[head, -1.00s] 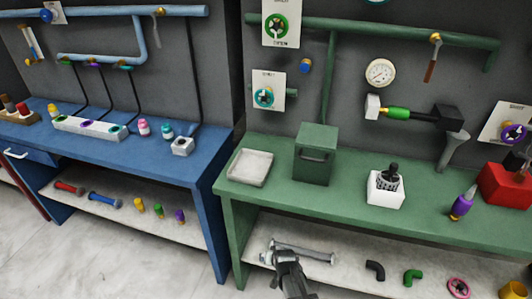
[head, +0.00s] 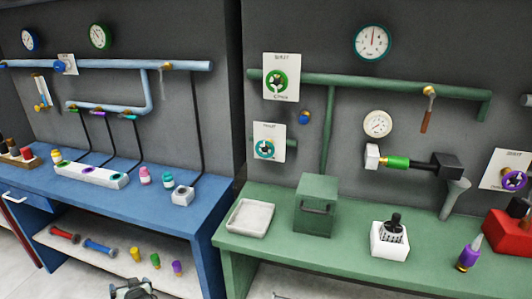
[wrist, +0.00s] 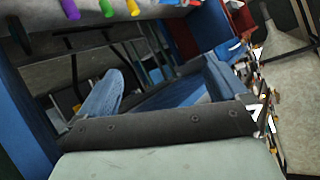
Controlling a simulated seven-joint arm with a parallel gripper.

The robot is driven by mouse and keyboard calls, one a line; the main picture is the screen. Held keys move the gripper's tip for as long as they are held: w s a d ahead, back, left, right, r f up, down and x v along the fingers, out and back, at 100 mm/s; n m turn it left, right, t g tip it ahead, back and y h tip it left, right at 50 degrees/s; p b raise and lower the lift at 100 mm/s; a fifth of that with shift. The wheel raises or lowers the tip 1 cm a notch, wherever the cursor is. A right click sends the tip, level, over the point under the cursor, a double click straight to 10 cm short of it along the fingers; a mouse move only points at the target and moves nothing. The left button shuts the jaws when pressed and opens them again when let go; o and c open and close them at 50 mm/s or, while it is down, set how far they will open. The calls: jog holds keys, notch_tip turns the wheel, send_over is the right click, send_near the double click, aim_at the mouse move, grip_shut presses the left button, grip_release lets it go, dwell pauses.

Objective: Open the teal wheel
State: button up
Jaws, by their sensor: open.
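The teal wheel (head: 264,149) is a small round handle on a white labelled plate. The plate is mounted on the grey wall above the left end of the green bench, below the green wheel (head: 276,83). My gripper (head: 130,289) shows only in part at the bottom edge of the head view, in front of the blue bench's lower shelf, far below and left of the teal wheel. In the wrist view my gripper's two fingers (wrist: 165,90) stand apart with nothing between them. The teal wheel is not visible in the wrist view.
A grey tray (head: 250,218) and a green box (head: 315,204) stand on the green bench below the teal wheel. A blue knob (head: 304,118) is on the wall to its right. A green pipe (head: 370,84) runs above. The blue bench (head: 140,200) is at left.

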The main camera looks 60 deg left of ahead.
jog(key=s+a+r+n+y, duration=0.1)
jog(key=s+a+r, duration=0.1)
jog(key=s+r, duration=0.7)
jog(key=w+r+m+t, duration=0.1)
jog(key=w+r, duration=0.3)
jog(key=w, duration=0.6)
jog(key=w+a+r+m+t, duration=0.1)
jog(key=w+r+t, duration=0.3)
jog(key=w, duration=0.7)
jog(key=w+r+t+y, duration=0.1)
jog(key=w+r, duration=0.4)
jog(key=w, duration=0.6)
jog(key=shift+a+r+m+t, duration=0.25)
jog(key=shift+m+t, duration=0.15)
jog(key=shift+t, duration=0.5)
jog(key=w+d+r+m+t, duration=0.2)
jog(key=w+r+t, duration=0.3)
jog(key=w, duration=0.6)
jog(key=m+t+h, duration=0.1)
jog(key=m+t, duration=0.1)
jog(key=t, duration=0.1)
send_near(264, 149)
jog(key=x, duration=1.2)
jog(key=shift+w+a, duration=0.1)
jog(key=shift+w, duration=0.05)
jog(key=shift+c, duration=0.2)
jog(key=c, duration=0.9)
